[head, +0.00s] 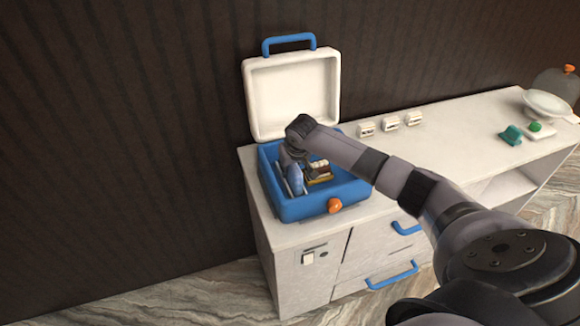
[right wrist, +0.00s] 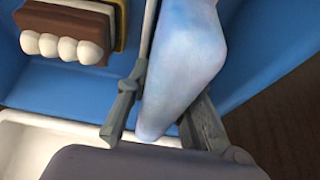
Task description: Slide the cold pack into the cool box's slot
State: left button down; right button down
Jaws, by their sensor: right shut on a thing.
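The blue cool box (head: 330,200) stands on the counter with its white lid (head: 292,92) tilted up and open. My right gripper (head: 291,160) is inside or just over the left part of the box, partly hidden by my arm. It is shut on the pale blue cold pack (head: 295,178). In the right wrist view the cold pack (right wrist: 185,70) sits between the two fingers (right wrist: 165,115). A thin pale divider (right wrist: 150,28) runs beside the pack, between it and the packed items. Whether the pack's lower end touches the floor is hidden. My left gripper is not in view.
A brown block with white balls (right wrist: 72,30) lies on the other side of the divider. On the counter (head: 450,135) are small white cards (head: 390,123), a teal object (head: 511,135), a green ball (head: 535,127) and a white bowl (head: 548,103). A dark wall stands behind.

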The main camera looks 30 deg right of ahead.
jog(key=shift+s+a+f, duration=0.2)
jog(key=shift+s+f, duration=0.2)
jog(key=shift+f, duration=0.25)
jog(key=c, duration=1.8)
grip_release()
jog(key=o, duration=0.5)
jog(key=shift+w+f, duration=0.15)
jog(key=shift+w, duration=0.05)
jog(key=shift+s, duration=0.1)
jog(key=v, duration=1.2)
jog(key=shift+w+d+r, duration=0.1)
jog(key=shift+w+r, duration=0.2)
jog(key=shift+r, duration=0.05)
